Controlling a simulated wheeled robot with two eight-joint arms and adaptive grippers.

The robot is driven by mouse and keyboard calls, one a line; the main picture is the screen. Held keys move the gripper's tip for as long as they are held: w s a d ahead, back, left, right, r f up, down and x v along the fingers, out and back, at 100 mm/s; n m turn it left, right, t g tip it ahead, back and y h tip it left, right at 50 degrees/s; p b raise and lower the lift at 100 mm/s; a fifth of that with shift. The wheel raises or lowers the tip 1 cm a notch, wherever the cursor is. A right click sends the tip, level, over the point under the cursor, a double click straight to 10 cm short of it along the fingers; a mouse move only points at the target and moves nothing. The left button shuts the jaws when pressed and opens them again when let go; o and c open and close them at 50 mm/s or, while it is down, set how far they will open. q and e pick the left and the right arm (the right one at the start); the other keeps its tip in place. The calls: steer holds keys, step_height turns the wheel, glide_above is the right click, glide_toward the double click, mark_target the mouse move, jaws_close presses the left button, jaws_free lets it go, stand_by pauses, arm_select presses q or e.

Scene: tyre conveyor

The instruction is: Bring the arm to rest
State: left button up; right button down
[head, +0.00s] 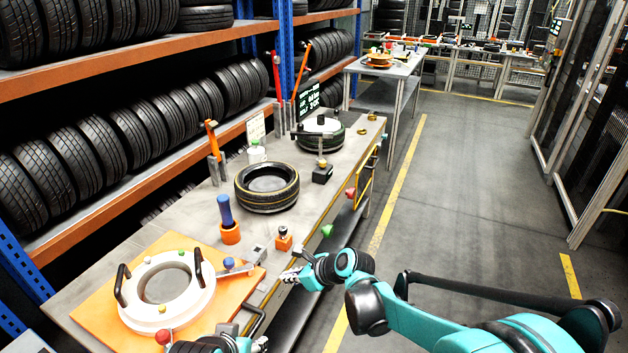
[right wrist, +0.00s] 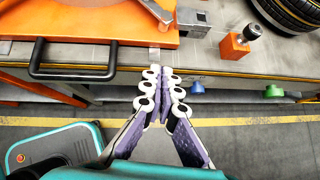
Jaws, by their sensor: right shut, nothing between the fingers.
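My right arm (head: 430,325) reaches in from the lower right of the head view. Its gripper (head: 290,275) is beside the bench's front edge, near the small orange block. In the right wrist view the gripper (right wrist: 163,76) is shut and empty, its fingers close together in front of the bench edge. A dark and teal part of my left arm (head: 215,345) shows at the bottom edge of the head view, with a small piece of its gripper (head: 261,344). Most of that gripper is cut off, so its jaws cannot be judged.
The bench (head: 205,205) holds an orange board (head: 92,312) with a white ring (head: 135,310), a tyre (head: 267,198), a blue-handled tool (head: 226,212) and an orange block (head: 283,242). Tyre racks (head: 150,50) stand behind. The floor (head: 470,200) to the right is clear.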

steer(key=s+d+r+n+t+h, duration=0.1)
steer(key=s+d+n+h, duration=0.1)
steer(key=s+d+n, duration=0.5)
steer(key=s+d+r+n+h, duration=0.2)
steer(key=s+d+n, duration=0.5)
steer(key=d, duration=0.6)
steer(key=s+d+r+n+t+h, duration=0.1)
steer(key=s+d+n+h, duration=0.3)
steer(key=s+d+n, duration=0.3)
steer(key=d+n, duration=0.2)
steer(key=d, duration=0.1)
steer(key=shift+r+n+t, duration=0.25)
steer(key=shift+n+t, duration=0.05)
steer(key=shift+n, duration=0.1)
